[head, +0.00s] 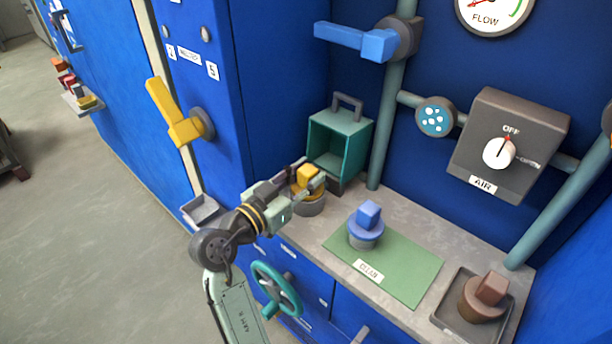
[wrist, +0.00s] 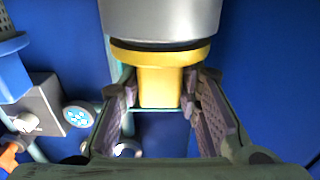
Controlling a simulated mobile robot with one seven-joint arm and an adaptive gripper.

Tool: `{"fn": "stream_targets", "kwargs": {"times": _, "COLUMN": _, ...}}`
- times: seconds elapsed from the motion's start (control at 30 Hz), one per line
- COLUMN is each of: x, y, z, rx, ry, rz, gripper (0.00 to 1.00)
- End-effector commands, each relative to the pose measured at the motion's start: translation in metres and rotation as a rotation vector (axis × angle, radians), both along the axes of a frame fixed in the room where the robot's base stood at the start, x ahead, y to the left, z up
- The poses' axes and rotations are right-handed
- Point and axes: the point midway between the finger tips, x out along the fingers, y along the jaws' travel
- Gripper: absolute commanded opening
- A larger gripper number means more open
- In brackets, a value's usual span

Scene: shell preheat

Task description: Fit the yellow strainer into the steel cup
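The yellow strainer (head: 308,178) has a block handle above a round flange. It sits at the top of the steel cup (head: 309,207) on the counter, beside the teal box. My gripper (head: 308,176) reaches in from the left, with its fingers on both sides of the yellow handle. In the wrist view my gripper (wrist: 160,92) looks shut on the handle of the yellow strainer (wrist: 160,84). There the flange lies close against the steel cup (wrist: 160,20), with a dark band between them. The inside of the cup is hidden.
A teal open box (head: 340,143) stands just behind the cup. A blue-handled piece (head: 367,222) stands on the green mat (head: 405,268) marked CLEAN. A brown piece (head: 483,297) sits in a dark tray (head: 448,318). A teal valve wheel (head: 276,290) is below the counter.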

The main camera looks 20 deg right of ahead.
Motion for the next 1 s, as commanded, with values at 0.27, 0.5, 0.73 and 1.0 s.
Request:
{"fn": "stream_targets", "kwargs": {"times": 0.27, "x": 0.0, "y": 0.0, "z": 0.0, "rx": 0.0, "ry": 0.0, "rz": 0.0, "gripper": 0.47}}
{"fn": "stream_targets", "kwargs": {"times": 0.5, "x": 0.0, "y": 0.0, "z": 0.001, "rx": 0.0, "ry": 0.0, "rz": 0.0, "gripper": 0.47}}
{"fn": "stream_targets", "kwargs": {"times": 0.73, "x": -0.007, "y": 0.013, "z": 0.004, "rx": -0.001, "ry": -0.001, "rz": 0.005, "gripper": 0.47}}
{"fn": "stream_targets", "kwargs": {"times": 1.0, "x": -0.041, "y": 0.064, "z": 0.004, "rx": 0.001, "ry": -0.001, "rz": 0.006, "gripper": 0.47}}
